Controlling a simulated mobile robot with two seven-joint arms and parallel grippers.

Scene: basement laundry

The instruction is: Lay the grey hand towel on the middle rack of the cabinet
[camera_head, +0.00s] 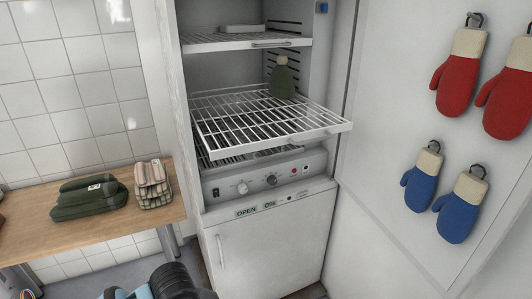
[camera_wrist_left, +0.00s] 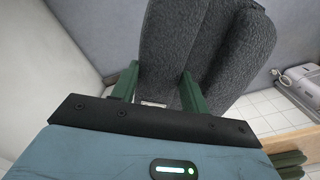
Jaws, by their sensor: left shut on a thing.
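A tall white cabinet (camera_head: 328,60) stands open at the centre of the head view. Its middle rack (camera_head: 215,128), a white wire shelf, is pulled out towards me. A dark green mitten-shaped item (camera_head: 282,82) stands at its back right; the rest of the rack is bare. In the left wrist view, the dark grey hand towel (camera_wrist_left: 240,55) is folded, hanging in thick layers. My left gripper (camera_wrist_left: 158,88) is shut on it, with a green finger on either side. The towel is outside the head view, where only part of my left arm shows at the bottom. My right gripper is out of view.
An upper rack (camera_head: 245,40) holds a flat pale item (camera_head: 242,28). Another rack and a control panel (camera_head: 265,178) lie below. A wooden bench (camera_head: 105,222) at left holds folded green towels (camera_head: 90,197) and a checked bundle (camera_head: 152,184). Red and blue mitts (camera_head: 455,86) hang at right.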

